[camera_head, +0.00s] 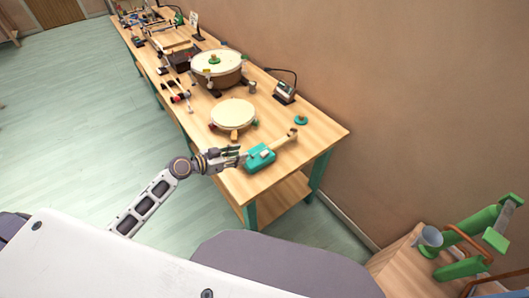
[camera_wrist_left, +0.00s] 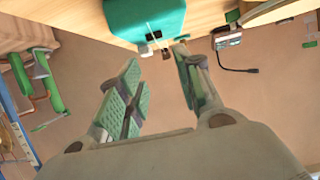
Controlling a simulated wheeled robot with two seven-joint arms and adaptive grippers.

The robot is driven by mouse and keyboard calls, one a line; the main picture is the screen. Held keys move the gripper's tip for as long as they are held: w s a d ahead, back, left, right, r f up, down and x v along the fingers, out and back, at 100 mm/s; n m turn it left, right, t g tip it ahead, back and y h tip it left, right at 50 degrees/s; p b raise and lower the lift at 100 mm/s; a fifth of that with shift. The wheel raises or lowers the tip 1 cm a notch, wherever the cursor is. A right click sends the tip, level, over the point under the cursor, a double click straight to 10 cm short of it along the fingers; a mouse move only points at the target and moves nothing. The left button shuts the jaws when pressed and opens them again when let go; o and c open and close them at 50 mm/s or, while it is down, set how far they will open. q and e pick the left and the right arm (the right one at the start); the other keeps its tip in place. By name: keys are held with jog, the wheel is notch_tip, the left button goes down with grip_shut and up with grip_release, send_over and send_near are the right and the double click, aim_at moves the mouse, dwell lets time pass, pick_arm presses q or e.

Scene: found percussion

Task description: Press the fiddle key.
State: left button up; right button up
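The fiddle (camera_head: 258,160) is a teal box with a pale wooden neck, lying near the table's front end in the head view. A small whitish piece (camera_head: 265,153) on its top may be the key; it is too small to be sure. My left gripper (camera_head: 240,154) is just left of the teal box, and I cannot tell if they touch. In the left wrist view the teal body (camera_wrist_left: 145,14) is at the top edge, beyond the fingertips. My left gripper (camera_wrist_left: 156,62) shows parted fingers with nothing between them. My right gripper is not in view.
A wooden table (camera_head: 325,130) holds a round pale drum (camera_head: 233,114), a larger drum (camera_head: 217,67), a small device with a cable (camera_head: 285,92) and a green knob (camera_head: 301,120). A wall stands on the right. Green pipes (camera_head: 478,222) and a funnel are at lower right.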

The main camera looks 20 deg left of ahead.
pick_arm(q)
grip_shut()
dwell(1.2)
